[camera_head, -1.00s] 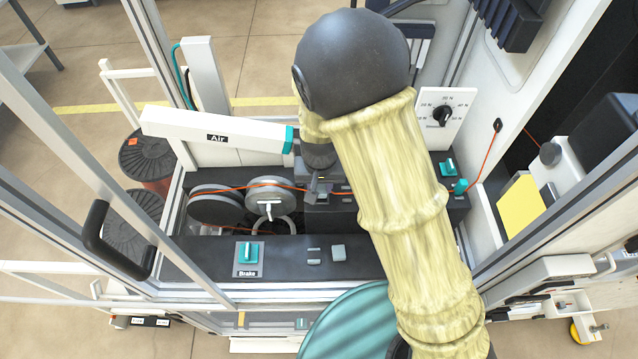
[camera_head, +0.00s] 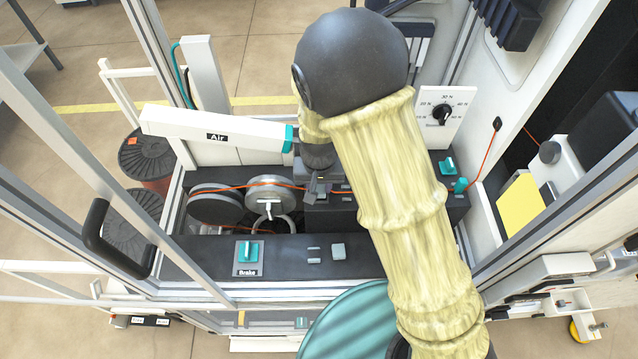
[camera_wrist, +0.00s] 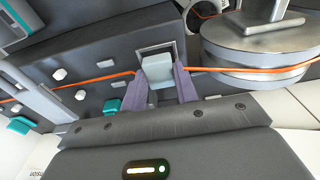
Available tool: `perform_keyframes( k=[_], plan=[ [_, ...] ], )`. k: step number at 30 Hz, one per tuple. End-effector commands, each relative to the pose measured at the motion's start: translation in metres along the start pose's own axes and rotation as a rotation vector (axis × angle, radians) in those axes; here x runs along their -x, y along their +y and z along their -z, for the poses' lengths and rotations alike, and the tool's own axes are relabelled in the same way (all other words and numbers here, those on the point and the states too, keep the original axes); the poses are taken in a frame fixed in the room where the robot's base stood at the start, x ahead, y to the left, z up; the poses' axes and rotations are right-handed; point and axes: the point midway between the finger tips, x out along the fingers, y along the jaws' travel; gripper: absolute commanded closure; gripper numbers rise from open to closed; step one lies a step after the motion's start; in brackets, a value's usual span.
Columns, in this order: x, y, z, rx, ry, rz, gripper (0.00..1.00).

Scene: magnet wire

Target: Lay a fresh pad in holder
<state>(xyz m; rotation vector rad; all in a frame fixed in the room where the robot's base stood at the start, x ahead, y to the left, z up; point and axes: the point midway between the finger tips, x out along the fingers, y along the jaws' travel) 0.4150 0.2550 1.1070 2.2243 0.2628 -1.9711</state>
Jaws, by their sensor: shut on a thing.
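In the wrist view, my gripper (camera_wrist: 165,88) has its two purple fingers shut on a small pale grey-blue pad (camera_wrist: 159,71). The pad is at a square grey metal holder (camera_wrist: 154,47) on a dark block. I cannot tell whether the pad rests on the holder's floor. The orange wire (camera_wrist: 97,81) runs in from both sides at the pad; its course behind the pad and fingers is hidden. In the head view, my gripper (camera_head: 317,187) is over the dark block beside the metal wheel, and the pad cannot be made out.
A metal wheel (camera_head: 270,191) carries the wire close to my gripper. A white beam marked Air (camera_head: 217,137) stands behind. The front ledge bears a teal Brake switch (camera_head: 248,252) and a small grey block (camera_head: 338,251). The machine's frame posts enclose both sides.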

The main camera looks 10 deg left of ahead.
Motion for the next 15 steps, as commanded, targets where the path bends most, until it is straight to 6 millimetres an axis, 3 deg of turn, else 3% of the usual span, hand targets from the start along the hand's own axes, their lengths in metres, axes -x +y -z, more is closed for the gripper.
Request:
perform_keyframes(
  k=[15],
  plan=[
    [-0.0092,0.0001,-0.0013,0.0,-0.001,0.0,0.91]
  ],
)
